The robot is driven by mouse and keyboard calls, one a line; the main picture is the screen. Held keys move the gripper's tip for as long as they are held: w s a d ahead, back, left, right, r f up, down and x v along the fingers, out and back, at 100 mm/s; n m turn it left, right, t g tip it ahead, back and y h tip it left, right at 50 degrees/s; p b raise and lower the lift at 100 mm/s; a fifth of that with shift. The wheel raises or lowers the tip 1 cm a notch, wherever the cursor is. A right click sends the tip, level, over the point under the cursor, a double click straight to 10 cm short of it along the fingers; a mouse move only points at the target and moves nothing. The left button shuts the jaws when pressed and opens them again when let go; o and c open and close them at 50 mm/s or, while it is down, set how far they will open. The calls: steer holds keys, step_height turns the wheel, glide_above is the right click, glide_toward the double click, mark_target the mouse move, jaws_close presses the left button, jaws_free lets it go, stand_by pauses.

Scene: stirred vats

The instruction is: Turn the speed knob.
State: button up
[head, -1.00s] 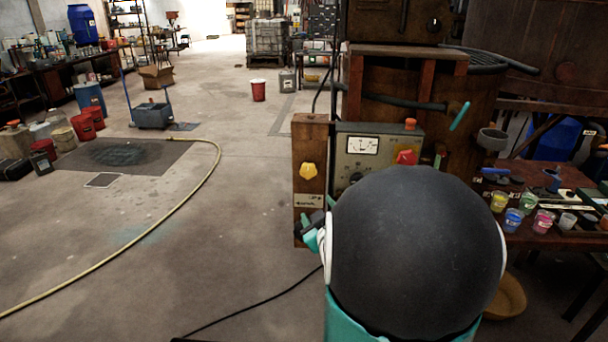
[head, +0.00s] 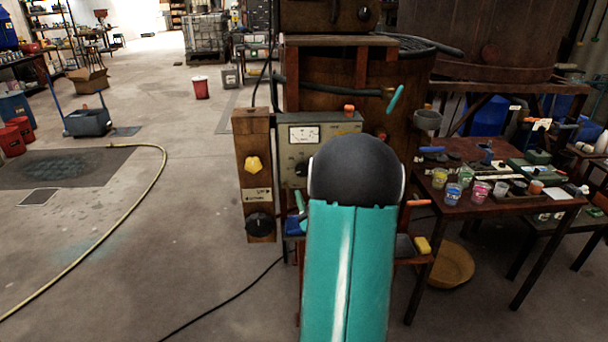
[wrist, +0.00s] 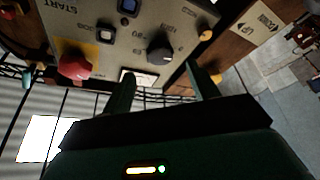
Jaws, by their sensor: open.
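The grey control panel (head: 345,123) stands on the machine, with a white meter (head: 304,133) and a dark knob (head: 301,168) below it. The wrist view shows the panel (wrist: 118,45) inverted, with a black round knob (wrist: 160,52) bearing a pale mark; its lettering is too blurred to read surely. My gripper (wrist: 162,85) is open and empty. Its two fingers point toward the panel, to either side of the black knob in the picture and apparently short of it. My arm hides the gripper and part of the panel in the head view.
A wooden post (head: 254,195) with a yellow knob (head: 253,166) and black dial (head: 259,224) stands left of the panel. A red button (wrist: 75,66) sits on the panel. A table (head: 500,212) with jars is right. Open floor lies left, crossed by a hose (head: 128,207).

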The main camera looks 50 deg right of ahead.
mark_target(302, 172)
steer(key=x, duration=0.6)
steer(key=shift+w+d+r, duration=0.15)
steer(key=shift+w, duration=0.15)
steer(key=c, duration=1)
steer(key=shift+m, duration=0.4)
steer(key=m+h, duration=0.1)
steer(key=m, duration=0.2)
steer(key=m+g+h, duration=0.1)
steer(key=m, duration=0.2)
steer(key=shift+w+h, duration=0.1)
steer(key=shift+h, duration=0.3)
steer(key=m+g+h, duration=0.1)
steer(key=m, duration=0.2)
steer(key=m+g+h, duration=0.1)
steer(key=m+g, duration=0.1)
steer(key=m, duration=0.2)
steer(key=shift+h, duration=0.3)
steer(key=shift+m, duration=0.4)
steer(key=o, duration=1)
